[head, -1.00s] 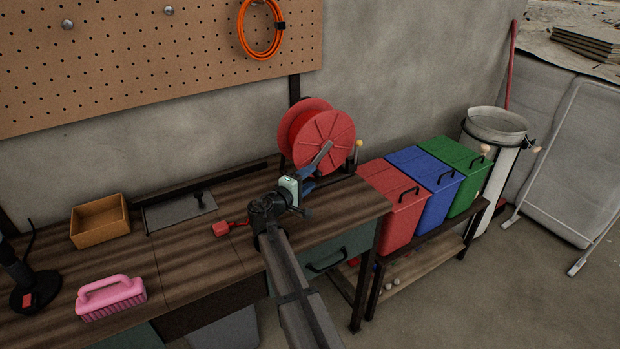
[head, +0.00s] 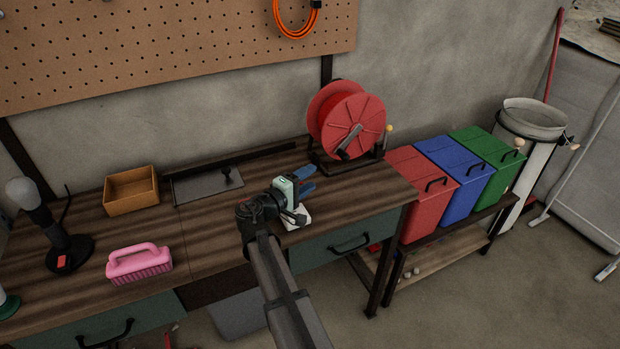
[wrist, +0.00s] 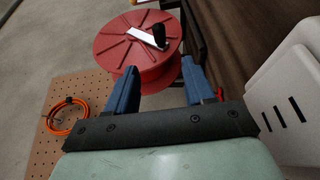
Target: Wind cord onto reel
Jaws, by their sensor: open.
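The red reel (head: 351,127) stands on a dark base at the bench's right back corner. Its crank arm (head: 350,142) lies across the front disc, pointing down and left. My gripper (head: 306,180) is in front of the reel and to its left, above the bench, apart from it. In the wrist view my gripper (wrist: 158,90) has its two blue fingers spread with nothing between them. The reel (wrist: 135,48) shows beyond the fingertips, with the crank's black knob (wrist: 158,36) on its disc. I cannot make out a loose cord end on the reel.
An orange cord coil (head: 297,22) hangs on the pegboard (head: 180,45). Red, blue and green bins (head: 455,166) stand right of the bench.

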